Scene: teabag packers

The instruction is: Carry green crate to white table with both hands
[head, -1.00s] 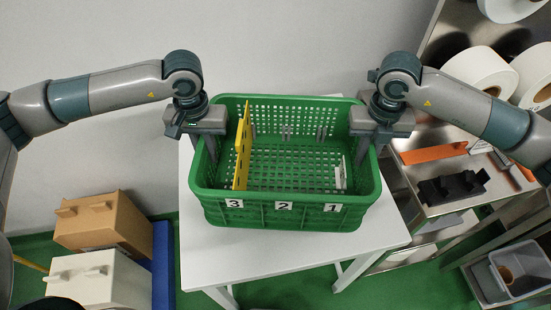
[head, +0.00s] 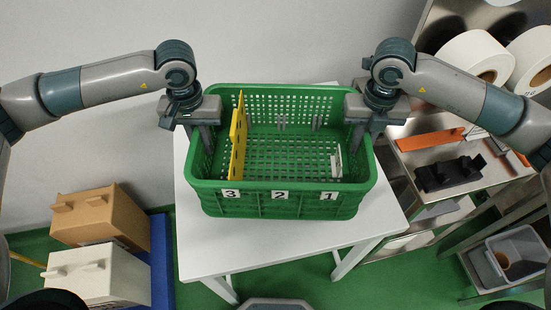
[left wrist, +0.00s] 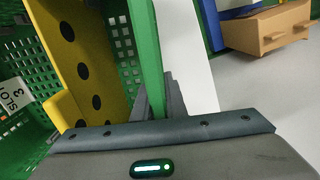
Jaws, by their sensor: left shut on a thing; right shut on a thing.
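The green crate (head: 300,204) is over the white table (head: 240,250), with slot labels 3, 2 and 1 on its near wall. I cannot tell whether its base touches the tabletop. A yellow divider (head: 238,138) stands inside at the left, and a small white piece (head: 336,162) is inside at the right. My left gripper (head: 206,138) is shut on the crate's left rim; the green rim (left wrist: 146,55) shows between its fingers in the left wrist view. My right gripper (head: 358,135) is at the right rim and shut on the crate; its fingertips are partly hidden.
A metal shelf at the right holds white rolls (head: 474,55), an orange piece (head: 430,140) and a black holder (head: 448,172). A grey bin (head: 515,255) stands lower right. Brown (head: 100,218) and white (head: 95,272) boxes stand at the left. Bare tabletop shows in front of the crate.

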